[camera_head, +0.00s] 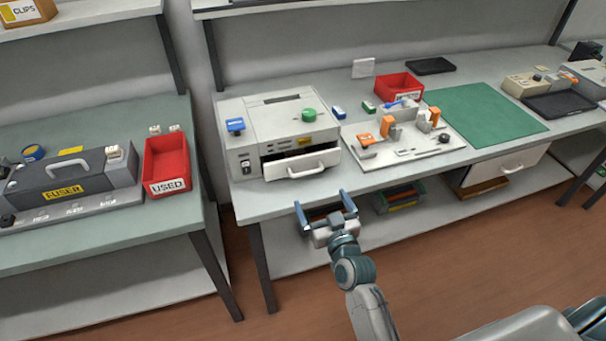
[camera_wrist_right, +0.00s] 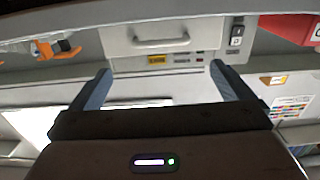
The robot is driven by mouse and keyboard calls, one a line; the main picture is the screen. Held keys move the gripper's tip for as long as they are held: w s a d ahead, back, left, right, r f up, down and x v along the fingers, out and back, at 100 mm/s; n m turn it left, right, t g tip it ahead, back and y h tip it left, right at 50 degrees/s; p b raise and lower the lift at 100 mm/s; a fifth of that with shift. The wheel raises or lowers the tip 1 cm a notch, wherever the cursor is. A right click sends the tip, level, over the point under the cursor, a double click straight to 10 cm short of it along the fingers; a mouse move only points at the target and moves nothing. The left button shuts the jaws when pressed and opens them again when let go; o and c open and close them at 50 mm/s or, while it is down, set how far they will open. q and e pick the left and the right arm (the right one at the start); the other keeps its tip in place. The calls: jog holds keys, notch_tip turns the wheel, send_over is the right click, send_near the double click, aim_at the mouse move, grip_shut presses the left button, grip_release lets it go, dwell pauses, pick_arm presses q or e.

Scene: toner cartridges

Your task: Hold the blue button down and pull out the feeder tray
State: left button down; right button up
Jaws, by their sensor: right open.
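The feeder tray (camera_head: 275,171) is a pale drawer with a white handle at the front of a light grey machine (camera_head: 262,119). It stands partly out, with a dark gap above its front. The blue button (camera_head: 235,125) is on the machine's top left corner, with nothing touching it. My right gripper (camera_head: 325,206) is open and empty, in front of the table edge and apart from the handle. In the right wrist view, the tray handle (camera_wrist_right: 160,42) shows beyond my two open blue-grey fingers (camera_wrist_right: 160,69). The blue button is not visible there. My left gripper is out of view.
A green knob (camera_head: 309,114) is on the machine's top right. A white board with orange parts (camera_head: 398,152) stands right of the tray. A red bin (camera_head: 399,82) and a green mat (camera_head: 485,115) lie farther right. Bins sit on the shelf below.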

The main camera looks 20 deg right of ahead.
jog(key=w+p, duration=0.2)
jog(key=w, duration=0.6)
jog(key=shift+w+a, duration=0.1)
jog(key=shift+w, duration=0.25)
jog(key=shift+w+p, duration=0.35)
jog(key=shift+w, duration=0.4)
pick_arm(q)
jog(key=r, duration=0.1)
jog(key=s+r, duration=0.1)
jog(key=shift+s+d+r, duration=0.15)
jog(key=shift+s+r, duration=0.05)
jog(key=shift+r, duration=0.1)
pick_arm(e)
jog(key=shift+c, duration=0.2)
